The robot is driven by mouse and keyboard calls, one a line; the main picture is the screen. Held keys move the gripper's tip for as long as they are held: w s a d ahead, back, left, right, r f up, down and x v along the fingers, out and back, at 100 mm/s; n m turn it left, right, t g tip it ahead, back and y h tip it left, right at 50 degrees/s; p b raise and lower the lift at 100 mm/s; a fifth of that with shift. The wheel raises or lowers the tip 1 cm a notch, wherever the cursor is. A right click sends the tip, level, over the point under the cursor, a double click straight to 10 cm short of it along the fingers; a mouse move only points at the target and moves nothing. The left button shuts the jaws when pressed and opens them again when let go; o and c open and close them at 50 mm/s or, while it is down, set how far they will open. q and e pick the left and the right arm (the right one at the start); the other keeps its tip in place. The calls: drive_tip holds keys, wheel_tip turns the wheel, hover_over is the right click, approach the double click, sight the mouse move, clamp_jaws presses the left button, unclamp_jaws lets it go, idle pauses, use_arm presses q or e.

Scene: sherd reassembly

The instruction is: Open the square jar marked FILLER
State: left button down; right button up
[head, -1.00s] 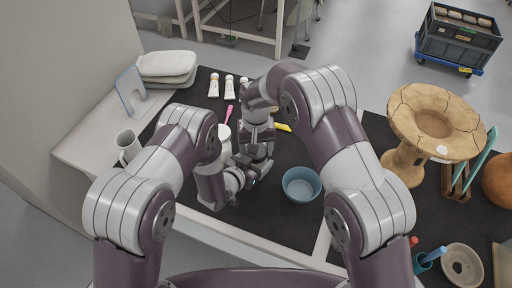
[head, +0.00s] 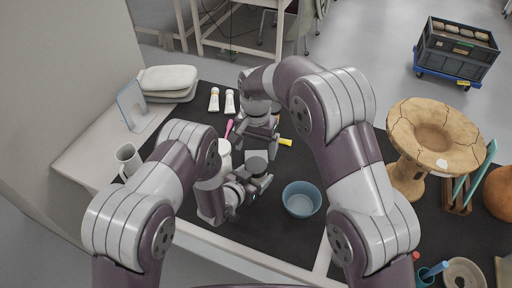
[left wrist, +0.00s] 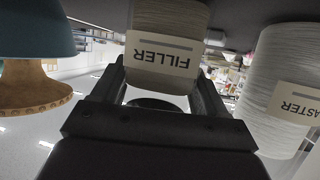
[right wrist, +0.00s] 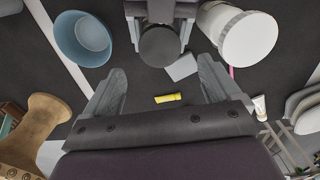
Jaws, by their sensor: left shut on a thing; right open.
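The FILLER jar (left wrist: 165,62) has a ribbed pale body and a label, which reads upside down in the left wrist view. My left gripper (left wrist: 155,100) is shut around it. A dark round top (right wrist: 160,46) shows at the left gripper in the right wrist view; it looks like the jar's cap. My right gripper (right wrist: 160,82) is open and empty, beyond the jar and above the mat. In the head view, my left gripper (head: 252,183) and right gripper (head: 264,138) are close together, and the arms hide the jar.
A blue bowl (head: 301,199) stands right of the left gripper. The white PLASTER jar (left wrist: 280,95) stands close beside the FILLER jar. A yellow piece (right wrist: 168,98) and a grey flat square (right wrist: 182,67) lie on the dark mat. A cracked clay stand (head: 405,165) is at right.

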sight(256, 165)
wheel_tip(256, 165, down, 8)
drive_tip(key=shift+r, duration=0.2)
